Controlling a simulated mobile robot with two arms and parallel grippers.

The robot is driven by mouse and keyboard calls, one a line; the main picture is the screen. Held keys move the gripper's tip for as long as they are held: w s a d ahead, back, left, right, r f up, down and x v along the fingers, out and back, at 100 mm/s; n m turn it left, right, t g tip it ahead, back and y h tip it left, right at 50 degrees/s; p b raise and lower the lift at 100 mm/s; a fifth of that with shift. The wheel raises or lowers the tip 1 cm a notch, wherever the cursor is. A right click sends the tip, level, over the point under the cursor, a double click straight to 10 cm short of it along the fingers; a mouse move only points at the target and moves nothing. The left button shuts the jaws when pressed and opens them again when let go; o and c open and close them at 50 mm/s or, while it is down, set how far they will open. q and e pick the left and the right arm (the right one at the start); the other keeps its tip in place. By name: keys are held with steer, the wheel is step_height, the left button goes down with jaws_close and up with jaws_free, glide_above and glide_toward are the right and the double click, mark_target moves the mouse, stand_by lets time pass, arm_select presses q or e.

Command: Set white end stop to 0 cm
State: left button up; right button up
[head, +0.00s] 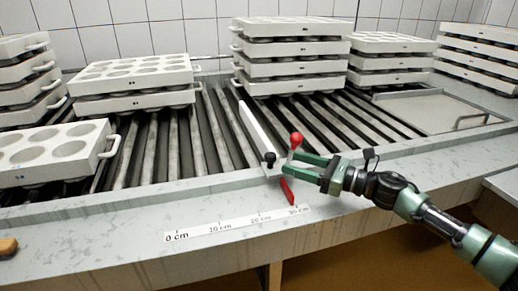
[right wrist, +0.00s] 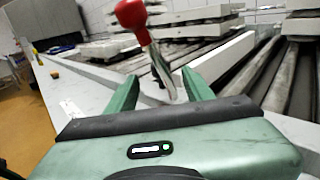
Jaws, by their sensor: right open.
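The white end stop (head: 258,131) is a long white bar lying across the roller conveyor; it also shows in the right wrist view (right wrist: 222,58). A lever with a red ball knob (head: 296,140) stands at its near end. A red pointer (head: 287,191) below points at the scale (head: 238,225), a little short of the 30 cm mark. My right gripper (head: 291,163) is open at the lever. In the right wrist view the lever's metal stem (right wrist: 160,68) stands between the open fingers (right wrist: 158,84); contact cannot be told. My left gripper is not in view.
Stacks of white cheese moulds stand on the rollers at left (head: 135,75), centre (head: 290,47) and right (head: 390,60). A single mould (head: 52,150) lies at the near left. Bare rollers (head: 160,145) lie left of the end stop. A black knob (head: 270,158) sits at its near end.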

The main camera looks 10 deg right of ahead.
mark_target(276, 157)
steer(key=shift+w+a+r, duration=0.1)
steer(key=shift+w+a, duration=0.35)
steer(key=x, duration=0.6)
steer(key=shift+w+a+p, duration=0.2)
steer(key=shift+a+p, duration=0.05)
steer(key=shift+p, duration=0.05)
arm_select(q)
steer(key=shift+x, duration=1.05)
arm_select(e)
jaws_close()
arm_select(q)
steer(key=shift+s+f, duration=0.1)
